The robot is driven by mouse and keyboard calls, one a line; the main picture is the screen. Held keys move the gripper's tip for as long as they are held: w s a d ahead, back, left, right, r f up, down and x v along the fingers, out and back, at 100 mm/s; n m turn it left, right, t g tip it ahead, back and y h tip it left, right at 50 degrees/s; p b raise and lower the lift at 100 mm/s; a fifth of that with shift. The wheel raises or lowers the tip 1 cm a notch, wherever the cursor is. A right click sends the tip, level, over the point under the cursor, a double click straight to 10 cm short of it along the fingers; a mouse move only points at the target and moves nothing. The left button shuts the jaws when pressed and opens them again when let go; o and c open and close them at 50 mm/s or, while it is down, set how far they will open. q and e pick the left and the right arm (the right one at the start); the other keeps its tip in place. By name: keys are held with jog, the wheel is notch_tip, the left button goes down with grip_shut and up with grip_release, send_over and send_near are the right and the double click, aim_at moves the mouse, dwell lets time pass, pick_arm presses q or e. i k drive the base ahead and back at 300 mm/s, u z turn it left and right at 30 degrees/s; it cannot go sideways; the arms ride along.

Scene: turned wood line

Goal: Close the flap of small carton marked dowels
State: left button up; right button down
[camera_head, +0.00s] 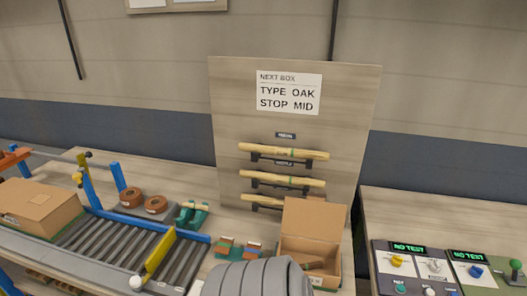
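A small open carton (327,252) stands on the bench at the lower middle right. Its flap (313,219) stands up at the back, and brown pieces lie inside. A small pale label on its front is too small to read, so I cannot tell whether it says dowels. A grey ridged part of my own body covers the bench to the left of the carton and hides its lower left. Neither of my grippers shows in the head view.
A sign board (292,130) with wooden rods on racks stands behind the open carton. A test panel (445,268) lies on the right table.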

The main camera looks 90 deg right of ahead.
aim_at(313, 218)
jog(key=k, duration=1.35)
jog(key=z, duration=0.1)
